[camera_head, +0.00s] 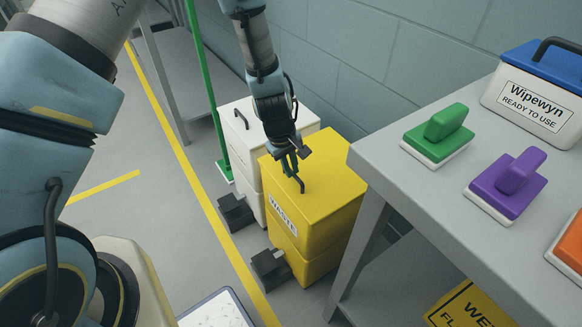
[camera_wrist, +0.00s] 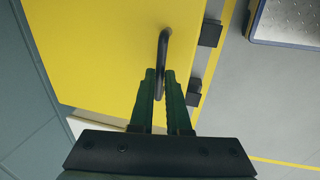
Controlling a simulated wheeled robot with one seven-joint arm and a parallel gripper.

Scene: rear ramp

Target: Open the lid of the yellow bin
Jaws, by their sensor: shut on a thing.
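The yellow bin (camera_head: 325,238) stands on the floor by the wall, with a "WASTE" label on its front. Its yellow lid (camera_head: 325,172) lies flat on top, and the lid also fills much of the wrist view (camera_wrist: 100,45). A dark bar handle (camera_head: 300,184) stands on the lid near its front edge; it also shows in the wrist view (camera_wrist: 163,50). My gripper (camera_head: 292,170) is over the lid from above. In the wrist view its green fingers (camera_wrist: 162,75) are shut on the lower end of the handle, one on each side.
A white bin (camera_head: 242,125) stands close beside the yellow one. A grey table (camera_head: 400,175) with green, purple and orange scrubbers and a Wipewyn tub (camera_head: 530,100) is at right. Black pedals (camera_head: 270,268) stick out in front of the bins. A green pole (camera_head: 205,85) stands behind.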

